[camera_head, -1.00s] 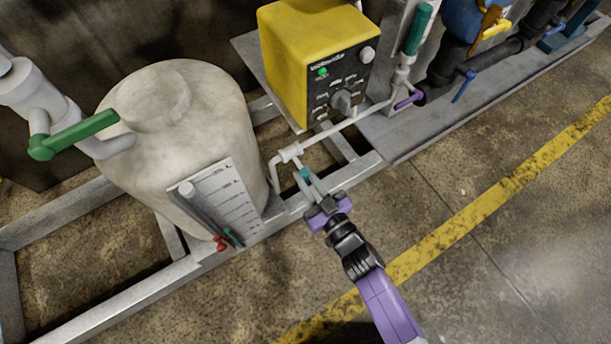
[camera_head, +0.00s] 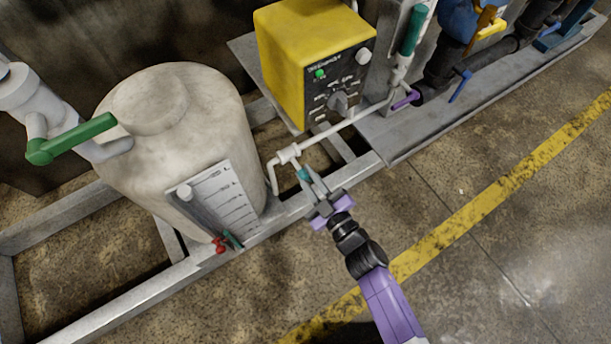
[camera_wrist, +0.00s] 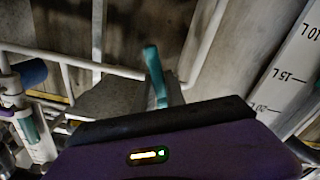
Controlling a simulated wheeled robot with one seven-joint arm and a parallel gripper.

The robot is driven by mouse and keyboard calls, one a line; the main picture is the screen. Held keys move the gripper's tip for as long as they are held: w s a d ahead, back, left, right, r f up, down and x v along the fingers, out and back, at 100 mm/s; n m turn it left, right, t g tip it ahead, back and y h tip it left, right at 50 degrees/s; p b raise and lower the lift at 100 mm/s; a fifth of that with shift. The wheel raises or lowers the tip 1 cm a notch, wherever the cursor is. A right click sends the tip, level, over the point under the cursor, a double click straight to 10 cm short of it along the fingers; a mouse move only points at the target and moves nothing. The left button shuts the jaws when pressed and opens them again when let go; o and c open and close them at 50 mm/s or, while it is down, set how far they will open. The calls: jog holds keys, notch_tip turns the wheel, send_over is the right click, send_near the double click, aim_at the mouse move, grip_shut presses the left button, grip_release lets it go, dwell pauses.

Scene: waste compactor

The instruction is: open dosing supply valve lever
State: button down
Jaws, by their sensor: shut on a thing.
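A small teal lever (camera_head: 303,173) sits at a white valve (camera_head: 288,154) on the thin white pipe between the tank and the yellow pump box. My gripper (camera_head: 307,181) reaches up to it from the lower right and is shut on the lever. In the wrist view the teal lever (camera_wrist: 154,75) stands up beyond the dark edge of my gripper, tilted slightly. The fingertips partly cover the lever, so its exact grip and angle are hard to tell.
A pale tank (camera_head: 170,140) with a level scale stands left, with a larger green lever (camera_head: 72,138) above it. A yellow pump box (camera_head: 310,60) stands behind the pipe. A purple lever (camera_head: 405,100) is to the right. Open floor lies in front of the grey frame.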

jog(key=n, duration=0.3)
jog(key=shift+w+d+r, duration=0.15)
jog(key=shift+d, duration=0.15)
jog(key=n, duration=0.4)
jog(key=shift+w+d+r, duration=0.15)
jog(key=shift+d+r, duration=0.1)
jog(key=shift+r, duration=0.1)
jog(key=shift+r+n+b, duration=0.2)
jog(key=shift+r+n, duration=0.05)
jog(key=shift+n, duration=1.15)
jog(key=shift+r+n+b, duration=0.2)
jog(key=shift+r+n, duration=0.05)
jog(key=shift+n, duration=1.15)
jog(key=c, duration=1.4)
grip_release()
jog(key=shift+r, duration=0.1)
jog(key=shift+d, duration=0.1)
jog(key=p+v, duration=0.1)
jog(key=v, duration=0.6)
jog(key=shift+s+d+p, duration=0.15)
jog(key=shift+s+p, duration=0.15)
